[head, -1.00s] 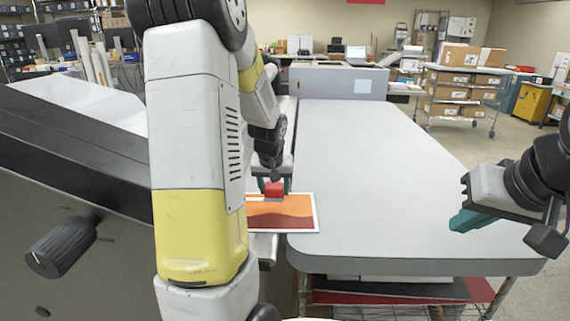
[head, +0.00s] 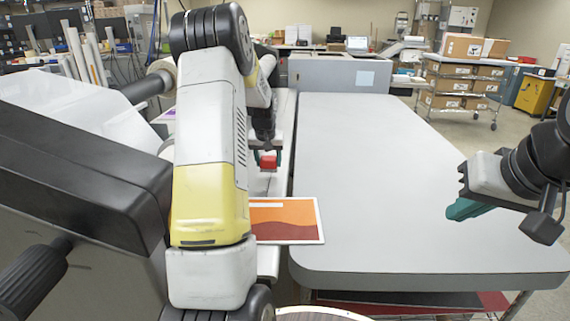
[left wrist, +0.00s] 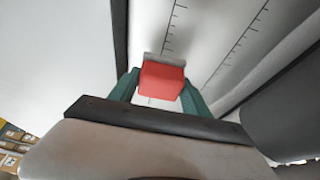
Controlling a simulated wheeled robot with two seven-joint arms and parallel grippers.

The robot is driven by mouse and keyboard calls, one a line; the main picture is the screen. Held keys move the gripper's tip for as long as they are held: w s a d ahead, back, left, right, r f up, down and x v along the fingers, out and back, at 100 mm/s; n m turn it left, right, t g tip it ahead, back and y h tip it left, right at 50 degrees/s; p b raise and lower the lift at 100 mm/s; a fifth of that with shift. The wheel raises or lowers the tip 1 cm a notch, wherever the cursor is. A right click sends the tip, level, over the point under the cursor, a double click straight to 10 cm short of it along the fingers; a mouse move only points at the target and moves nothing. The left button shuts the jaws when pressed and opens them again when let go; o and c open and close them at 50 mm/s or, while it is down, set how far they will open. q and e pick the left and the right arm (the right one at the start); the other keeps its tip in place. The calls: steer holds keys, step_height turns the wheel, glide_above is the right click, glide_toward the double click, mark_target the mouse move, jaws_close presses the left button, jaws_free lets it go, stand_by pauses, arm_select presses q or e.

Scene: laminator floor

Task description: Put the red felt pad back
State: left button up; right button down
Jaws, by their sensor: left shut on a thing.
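The red felt pad (head: 268,161) is a small red block, held between the fingertips of my left gripper (head: 267,156). In the left wrist view the pad (left wrist: 161,81) sits between the two green fingers of the gripper (left wrist: 160,88), with a grey strip along its far edge. The gripper is shut on the pad and holds it over the light, narrow surface beside the grey table, beyond the orange print. My right gripper (head: 470,200) is at the right above the table, with green fingers; the gap between them does not show.
The dark laminator housing (head: 80,180) stands at the left. Ruler marks (left wrist: 172,20) run along the pale surface under the left gripper.

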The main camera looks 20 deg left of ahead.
mark_target(268, 166)
arm_select(q)
steer(key=shift+w+a, duration=0.25)
steer(key=shift+w, duration=0.2)
steer(key=shift+w+a, duration=0.2)
steer(key=shift+w, duration=0.25)
steer(key=shift+f, duration=1.8)
steer(key=shift+f, duration=0.1)
steer(key=o, duration=1.5)
steer(key=shift+c, duration=0.2)
